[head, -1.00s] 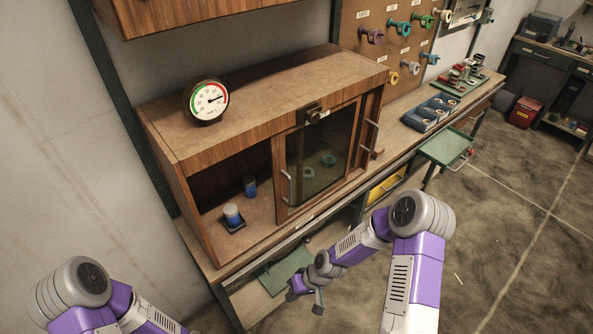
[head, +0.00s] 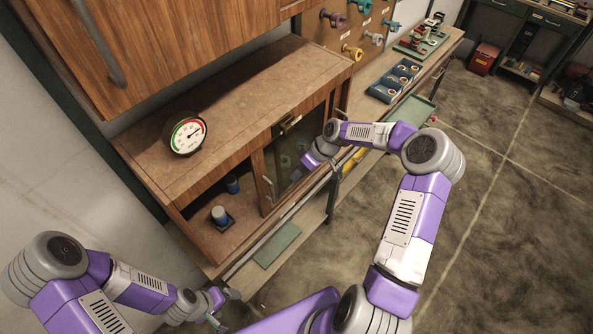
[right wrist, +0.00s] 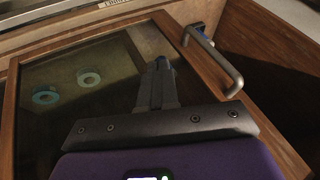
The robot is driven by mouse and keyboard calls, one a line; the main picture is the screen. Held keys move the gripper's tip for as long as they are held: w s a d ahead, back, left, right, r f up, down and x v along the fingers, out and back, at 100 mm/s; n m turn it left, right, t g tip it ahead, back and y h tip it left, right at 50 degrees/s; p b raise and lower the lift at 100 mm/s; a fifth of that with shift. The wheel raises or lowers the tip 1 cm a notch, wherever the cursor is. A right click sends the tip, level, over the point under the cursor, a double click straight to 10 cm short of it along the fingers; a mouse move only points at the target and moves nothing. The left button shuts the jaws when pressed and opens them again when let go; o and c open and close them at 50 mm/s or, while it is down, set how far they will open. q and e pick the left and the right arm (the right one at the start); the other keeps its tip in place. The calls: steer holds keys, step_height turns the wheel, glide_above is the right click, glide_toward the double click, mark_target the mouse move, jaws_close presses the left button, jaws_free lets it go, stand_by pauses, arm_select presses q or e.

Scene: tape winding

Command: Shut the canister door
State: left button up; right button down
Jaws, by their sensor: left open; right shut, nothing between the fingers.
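The wooden cabinet's sliding glass door (head: 285,158) stands at the right part of the cabinet front, with a metal handle (head: 268,188) on its left edge. My left gripper (head: 220,303) is open, low before the cabinet.
A round gauge (head: 185,134) stands on the cabinet top. Tape rolls (right wrist: 88,77) show behind the glass. A blue tray (head: 395,80) and a green tray (head: 410,113) lie to the right. A green mat (head: 277,245) lies on a lower shelf. Floor at right is open.

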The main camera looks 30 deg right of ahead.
steer(key=a+f+p, duration=0.1)
steer(key=a+f, duration=0.5)
steer(key=a, duration=0.1)
steer(key=shift+s+p, duration=0.2)
steer(key=shift+p, duration=0.2)
steer(key=shift+a+f, duration=0.1)
steer(key=shift+a, duration=0.05)
